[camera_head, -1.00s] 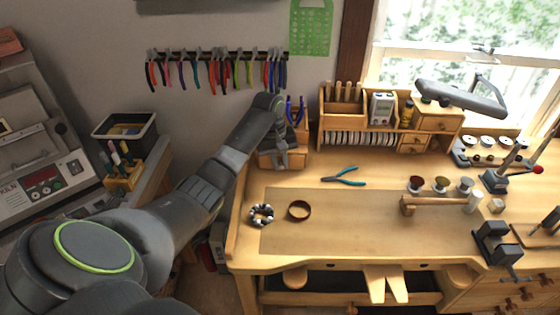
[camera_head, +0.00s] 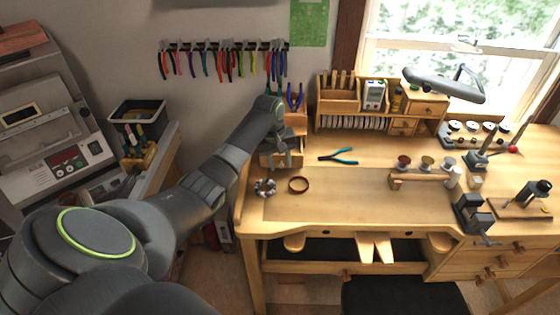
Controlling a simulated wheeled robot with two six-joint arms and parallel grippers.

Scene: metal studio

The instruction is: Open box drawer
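A small wooden box (camera_head: 294,124) stands at the left back of the workbench, with blue-handled pliers upright in it. My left arm reaches in from the left. How far the drawer stands out is also unclear. My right gripper is not in view.
A beaded ring (camera_head: 264,188) and a brown ring (camera_head: 299,185) lie in front of the box. Teal pliers (camera_head: 338,157) lie to its right. A wooden organizer (camera_head: 338,100) stands behind them. The bench middle (camera_head: 345,210) is clear. A dark seat (camera_head: 405,297) is below the front edge.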

